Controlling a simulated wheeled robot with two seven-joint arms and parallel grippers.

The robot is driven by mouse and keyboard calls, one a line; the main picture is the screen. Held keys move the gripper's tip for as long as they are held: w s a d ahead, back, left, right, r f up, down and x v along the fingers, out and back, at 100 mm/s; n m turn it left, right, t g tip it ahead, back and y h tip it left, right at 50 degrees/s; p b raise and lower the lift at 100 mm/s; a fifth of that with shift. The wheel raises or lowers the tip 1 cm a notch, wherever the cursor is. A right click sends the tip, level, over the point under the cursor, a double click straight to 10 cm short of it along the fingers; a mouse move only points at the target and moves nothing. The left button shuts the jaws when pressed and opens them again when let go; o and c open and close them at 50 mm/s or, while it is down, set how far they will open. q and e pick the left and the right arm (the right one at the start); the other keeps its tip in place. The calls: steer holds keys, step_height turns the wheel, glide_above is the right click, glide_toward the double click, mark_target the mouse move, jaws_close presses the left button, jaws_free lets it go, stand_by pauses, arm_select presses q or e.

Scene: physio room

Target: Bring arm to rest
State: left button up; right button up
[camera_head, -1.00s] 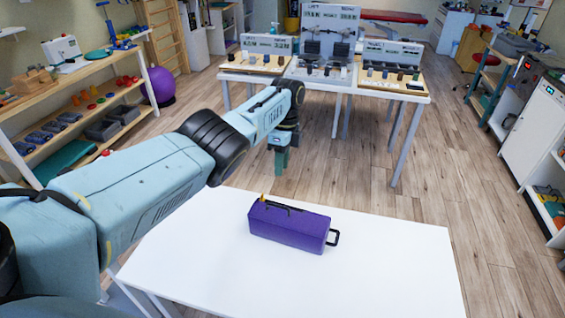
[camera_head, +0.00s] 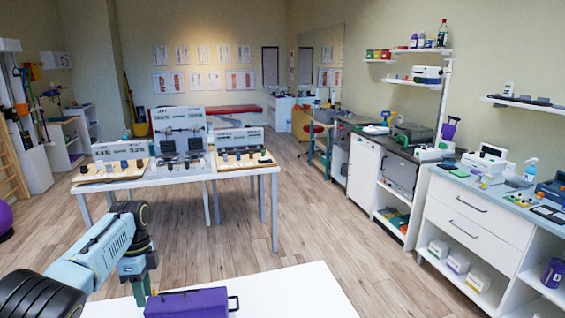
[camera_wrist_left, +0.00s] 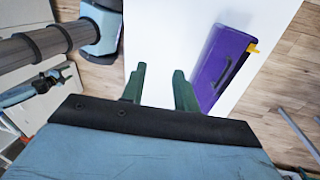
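My left arm comes in from the lower left of the head view, and its gripper (camera_head: 140,290) hangs down close to the purple case, partly cut by the frame's lower area. In the left wrist view, the gripper's two green fingers (camera_wrist_left: 158,85) stand apart with only white tabletop between them. The purple case (camera_head: 192,303) lies on the white table (camera_head: 290,291) at the bottom of the head view. In the left wrist view the case (camera_wrist_left: 218,65), with a dark handle and a yellow latch, lies right of the fingers, apart from them.
A display table (camera_head: 180,180) with panels and small items stands ahead. Cabinets (camera_head: 470,225) and a counter with devices line the right side. Wall shelves (camera_head: 415,82) hang above. The wooden floor (camera_head: 310,225) between the display table and cabinets is clear.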

steer(key=w, duration=0.6)
arm_select(q)
steer(key=s+d+f+n+t, duration=0.1)
steer(key=s+d+f+n, duration=0.1)
steer(key=s+d+f, duration=0.45)
steer(key=s+d+f+n+t, duration=0.2)
steer(key=s+d+f+n, duration=0.15)
steer(key=s+f, duration=0.45)
steer(key=s+d+r+n+t, duration=0.15)
steer(key=s+r+n, duration=0.25)
steer(key=s, duration=0.7)
steer(key=s+r+n+t, duration=0.2)
steer(key=s+r+n, duration=0.25)
steer(key=s, duration=0.55)
step_height(320, 180, down, 29)
steer(key=g+b, duration=0.2)
steer(key=b, duration=0.3)
steer(key=s+a+f+b, duration=0.1)
steer(key=s+f+b, duration=0.1)
steer(key=s+f, duration=0.7)
steer(key=s+a+f+g+b, duration=0.1)
steer(key=s+f+b, duration=0.1)
steer(key=s+f, duration=0.7)
step_height(320, 180, down, 3)
steer(key=shift+a+r+m, duration=0.1)
steer(key=shift+a+m, duration=0.2)
steer(key=shift+a, duration=0.1)
arm_select(e)
steer(key=s+f, duration=0.3)
steer(key=f, duration=0.6)
